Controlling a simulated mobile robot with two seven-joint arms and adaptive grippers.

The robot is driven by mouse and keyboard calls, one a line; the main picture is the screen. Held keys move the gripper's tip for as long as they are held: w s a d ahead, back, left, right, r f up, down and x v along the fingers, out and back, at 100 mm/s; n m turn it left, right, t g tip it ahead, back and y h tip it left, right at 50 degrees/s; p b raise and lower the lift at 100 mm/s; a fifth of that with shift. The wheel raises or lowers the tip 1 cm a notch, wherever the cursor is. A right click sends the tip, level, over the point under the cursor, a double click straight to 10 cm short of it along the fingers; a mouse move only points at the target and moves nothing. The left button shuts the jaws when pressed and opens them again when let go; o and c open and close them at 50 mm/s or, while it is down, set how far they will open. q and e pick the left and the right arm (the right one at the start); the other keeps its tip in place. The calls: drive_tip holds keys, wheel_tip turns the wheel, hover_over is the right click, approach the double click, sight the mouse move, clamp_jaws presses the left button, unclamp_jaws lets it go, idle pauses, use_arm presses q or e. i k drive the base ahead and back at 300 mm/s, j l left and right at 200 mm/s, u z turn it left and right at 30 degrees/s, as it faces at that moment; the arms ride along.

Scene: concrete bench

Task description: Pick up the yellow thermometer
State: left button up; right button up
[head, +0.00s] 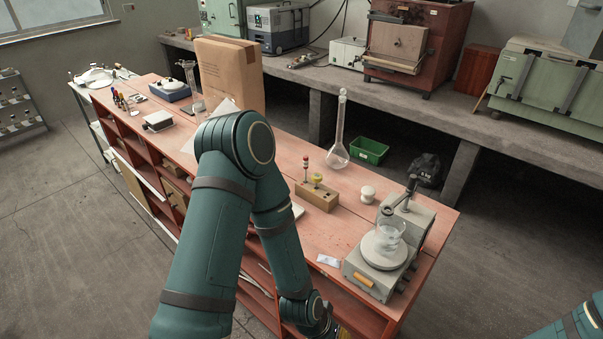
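A wooden block (317,195) stands on the red bench top near the middle of the head view. A yellow-topped piece (316,179) sits in it, probably the yellow thermometer; its stem is not clearly visible. A thin red-topped piece (305,165) stands upright beside it. My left arm crosses in front, left of the block, and bends down over the bench's near side to the bottom edge. Its gripper is cut off there. Only part of my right arm shows in the bottom right corner, and its gripper is out of frame. Neither arm visibly touches the block.
A tall glass flask (338,142) stands behind the block and a small white jar (367,194) to its right. A cardboard box (231,75) stands behind my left arm.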

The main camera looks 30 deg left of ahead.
sight(317, 178)
drive_tip(key=j, duration=1)
drive_tip(key=i+j, duration=0.1)
drive_tip(key=j, duration=0.85)
